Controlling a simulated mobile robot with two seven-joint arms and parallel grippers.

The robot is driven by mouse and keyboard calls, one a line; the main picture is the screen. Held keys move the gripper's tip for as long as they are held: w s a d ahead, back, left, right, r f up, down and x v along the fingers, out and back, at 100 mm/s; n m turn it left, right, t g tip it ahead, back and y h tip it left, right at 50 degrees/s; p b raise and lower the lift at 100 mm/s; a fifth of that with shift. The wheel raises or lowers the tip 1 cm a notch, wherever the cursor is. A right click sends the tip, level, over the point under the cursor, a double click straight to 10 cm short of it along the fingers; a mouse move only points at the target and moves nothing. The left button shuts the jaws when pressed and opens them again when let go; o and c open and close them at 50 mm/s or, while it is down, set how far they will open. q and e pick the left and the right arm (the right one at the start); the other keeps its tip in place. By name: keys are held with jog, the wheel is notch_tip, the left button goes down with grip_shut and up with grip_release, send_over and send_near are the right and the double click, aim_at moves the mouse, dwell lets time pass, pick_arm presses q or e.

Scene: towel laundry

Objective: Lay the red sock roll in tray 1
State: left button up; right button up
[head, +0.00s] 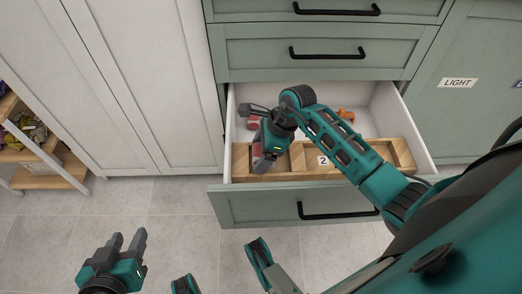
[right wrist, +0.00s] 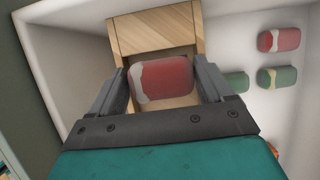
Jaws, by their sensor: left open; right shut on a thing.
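My right gripper (head: 263,161) is shut on a red sock roll (right wrist: 165,80) with a pale band at one end. The roll is over or inside the left end compartment of the wooden tray (right wrist: 155,24); I cannot tell whether it touches the floor. In the head view, the divided wooden tray (head: 404,154) spans the front of the open drawer. A label "2" shows near its middle; no label "1" is visible, and my right arm hides part of the tray. My left gripper (head: 128,236) is open and empty above the floor at lower left.
Behind the tray, the white drawer (head: 385,105) holds another red roll (right wrist: 279,40), two green rolls (right wrist: 277,78) and an orange item (head: 346,115). The drawer walls and green front (head: 255,209) bound the space. A shelf (head: 48,165) stands far left.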

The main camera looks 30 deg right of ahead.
jog(key=shift+s+f, duration=0.2)
jog(key=shift+f, duration=0.35)
pick_arm(q)
jog(key=shift+f, duration=0.1)
pick_arm(e)
jog(key=o, duration=0.9)
jog(key=shift+s+a+f, duration=0.1)
jog(key=shift+r, duration=0.4)
jog(key=v, duration=0.1)
jog(key=p+v, duration=0.1)
jog(key=v, duration=0.1)
jog(key=p+v, duration=0.1)
jog(key=shift+r, duration=0.45)
pick_arm(q)
jog(key=shift+s+a+r+p, duration=0.1)
jog(key=shift+a+r+p, duration=0.25)
jog(key=shift+r+p, duration=0.25)
jog(key=shift+s+a+r+p, duration=0.1)
jog(key=shift+a+r+p, duration=0.2)
jog(key=shift+r+p, duration=0.25)
pick_arm(e)
jog(key=v, duration=0.8)
jog(key=shift+w, duration=0.25)
pick_arm(q)
jog(key=shift+f, duration=0.1)
jog(key=shift+s, duration=0.1)
pick_arm(e)
jog(key=shift+f, duration=0.1)
